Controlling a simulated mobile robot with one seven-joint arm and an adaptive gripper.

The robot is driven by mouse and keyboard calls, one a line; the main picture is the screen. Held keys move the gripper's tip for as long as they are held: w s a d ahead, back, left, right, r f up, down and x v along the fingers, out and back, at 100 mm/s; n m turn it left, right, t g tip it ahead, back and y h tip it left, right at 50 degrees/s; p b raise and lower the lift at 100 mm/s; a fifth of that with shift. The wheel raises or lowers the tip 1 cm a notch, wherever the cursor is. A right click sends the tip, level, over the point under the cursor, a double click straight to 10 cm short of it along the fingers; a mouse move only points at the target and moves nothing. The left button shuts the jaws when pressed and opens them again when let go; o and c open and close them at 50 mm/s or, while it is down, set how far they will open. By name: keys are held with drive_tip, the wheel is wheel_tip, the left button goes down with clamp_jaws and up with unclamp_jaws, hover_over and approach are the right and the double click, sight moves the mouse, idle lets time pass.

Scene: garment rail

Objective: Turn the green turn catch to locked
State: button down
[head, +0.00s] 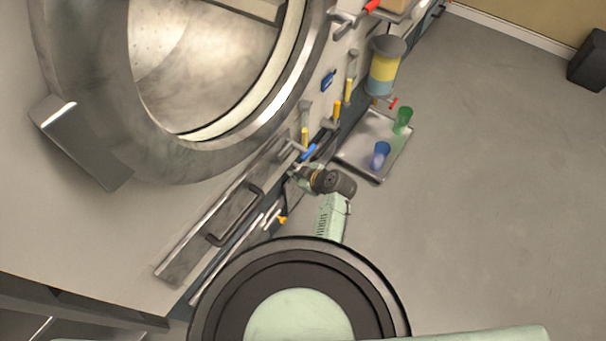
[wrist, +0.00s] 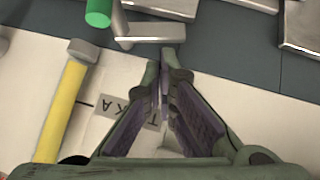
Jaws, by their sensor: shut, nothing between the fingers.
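A bright green rounded end (wrist: 98,12) shows at the top left of the wrist view, cut off by the picture's edge. It appears to be part of the green turn catch. A grey metal stem and crossbar (wrist: 150,32) sit right beside it. My gripper (wrist: 166,62) is shut and empty, with its fingertips just below the crossbar in the picture; I cannot tell whether they touch. In the head view my gripper (head: 296,172) is at the panel's lower edge, and I cannot make out the green catch there.
A yellow handle (wrist: 62,110) with a grey cap stands left of my fingers, near a lettered label (wrist: 115,108). In the head view, blue handles (head: 308,152), yellow handles (head: 304,136), a bar handle (head: 236,216) and a tray (head: 352,160) with cups are nearby.

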drive_tip(key=shift+x, duration=1.05)
drive_tip(key=shift+f, duration=0.2)
drive_tip(key=shift+s+f+t+b, duration=0.1)
drive_tip(key=shift+t+b, duration=0.2)
drive_tip(key=shift+b, duration=0.35)
